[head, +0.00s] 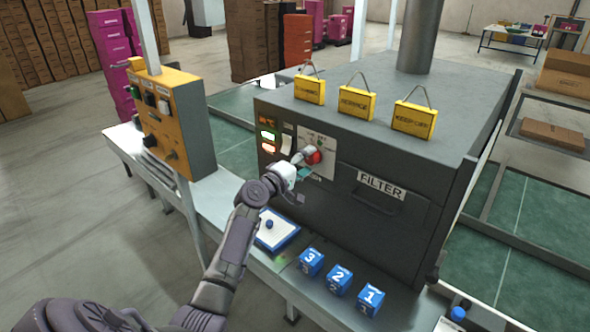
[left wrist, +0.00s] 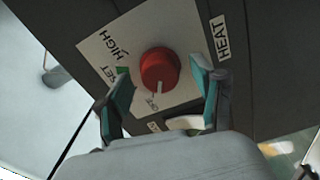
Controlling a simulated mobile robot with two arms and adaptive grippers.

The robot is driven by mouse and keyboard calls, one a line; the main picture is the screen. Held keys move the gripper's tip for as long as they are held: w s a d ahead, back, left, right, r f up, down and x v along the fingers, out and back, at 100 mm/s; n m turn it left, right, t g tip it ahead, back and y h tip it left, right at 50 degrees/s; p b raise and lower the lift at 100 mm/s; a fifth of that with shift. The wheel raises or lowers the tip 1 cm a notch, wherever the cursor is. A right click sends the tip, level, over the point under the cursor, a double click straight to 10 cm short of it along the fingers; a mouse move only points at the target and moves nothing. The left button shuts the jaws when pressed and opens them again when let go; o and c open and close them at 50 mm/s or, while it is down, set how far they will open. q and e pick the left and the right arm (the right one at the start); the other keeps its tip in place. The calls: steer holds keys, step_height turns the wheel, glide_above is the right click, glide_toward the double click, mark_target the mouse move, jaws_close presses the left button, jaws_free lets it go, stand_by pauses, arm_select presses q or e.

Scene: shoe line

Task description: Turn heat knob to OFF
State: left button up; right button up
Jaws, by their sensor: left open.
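The heat knob (head: 314,157) is a red round knob on a white plate on the front of the dark grey machine (head: 285,206). My left gripper (head: 305,165) is at the knob. In the wrist view its fingers (left wrist: 162,92) are open on either side of the knob, with gaps visible. My right gripper is not in view.
Three yellow tags (head: 357,104) stand on the machine top. Blue numbered blocks (head: 339,280) and a blue-rimmed tray (head: 275,232) lie on the front ledge. An orange control box (head: 194,118) stands left of my left arm. A FILTER drawer (head: 381,187) is right of the knob.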

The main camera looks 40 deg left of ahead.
arm_select(q)
steer(key=s+a, duration=0.1)
steer(key=s, duration=1)
steer(key=shift+s, duration=0.15)
